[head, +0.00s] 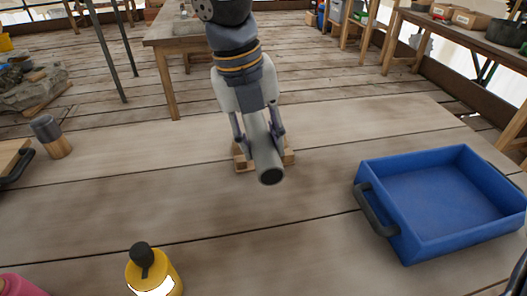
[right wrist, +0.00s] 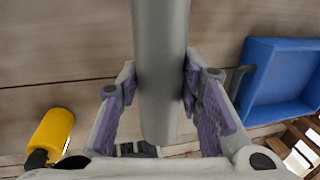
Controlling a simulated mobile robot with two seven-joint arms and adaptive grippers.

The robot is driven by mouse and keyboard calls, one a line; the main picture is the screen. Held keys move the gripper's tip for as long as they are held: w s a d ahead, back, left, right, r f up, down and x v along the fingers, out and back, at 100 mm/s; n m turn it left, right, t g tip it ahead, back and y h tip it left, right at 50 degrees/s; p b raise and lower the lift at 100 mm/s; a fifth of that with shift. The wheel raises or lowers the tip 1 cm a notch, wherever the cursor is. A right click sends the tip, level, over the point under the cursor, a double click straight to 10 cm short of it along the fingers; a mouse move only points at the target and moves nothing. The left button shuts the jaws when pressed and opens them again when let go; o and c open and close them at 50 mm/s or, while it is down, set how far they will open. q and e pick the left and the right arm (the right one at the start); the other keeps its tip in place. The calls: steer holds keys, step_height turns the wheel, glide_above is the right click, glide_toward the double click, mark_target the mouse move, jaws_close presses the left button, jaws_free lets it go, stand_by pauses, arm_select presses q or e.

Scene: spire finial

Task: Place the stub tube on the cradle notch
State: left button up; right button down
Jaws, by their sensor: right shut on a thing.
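The stub tube (head: 265,160) is a plain grey cylinder, its dark open end facing the head camera. My right gripper (head: 260,133) is shut on it, one finger on each side. The right wrist view shows the tube (right wrist: 160,75) between the purple pads of my right gripper (right wrist: 158,88). The wooden cradle (head: 242,162) is directly behind and under the tube in the head view, its block showing on both sides. The tube and fingers hide its notch, so I cannot tell whether the tube touches it. My left gripper is not in view.
A blue tray (head: 440,200) with a dark handle stands right of the cradle. A yellow bottle (head: 155,273) is at the front left. A dark-topped wooden-bodied object (head: 52,137) stands at the far left. The tabletop around the cradle is clear.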

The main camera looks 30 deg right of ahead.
steer(key=w+d+f, duration=0.2)
steer(key=w, duration=0.1)
steer(key=w+f, duration=0.1)
steer(key=shift+w+d+f, duration=0.2)
steer(key=shift+d+f, duration=0.1)
steer(key=shift+d, duration=0.1)
steer(key=w+f, duration=0.1)
steer(key=w+d+f, duration=0.1)
steer(key=f, duration=0.1)
steer(key=shift+w+d+f+b, duration=0.2)
steer(key=shift+b, duration=0.15)
steer(key=f, duration=0.3)
steer(key=shift+w+d+f, duration=0.2)
steer(key=shift+w+f, duration=0.1)
steer(key=shift+w, duration=0.05)
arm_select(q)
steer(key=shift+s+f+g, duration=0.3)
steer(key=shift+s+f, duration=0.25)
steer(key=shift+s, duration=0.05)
arm_select(e)
steer(key=shift+s+f, duration=0.15)
steer(key=shift+f, duration=0.5)
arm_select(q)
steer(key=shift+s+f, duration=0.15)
arm_select(e)
steer(key=c, duration=1.4)
jaws_free()
steer(key=shift+f, duration=0.1)
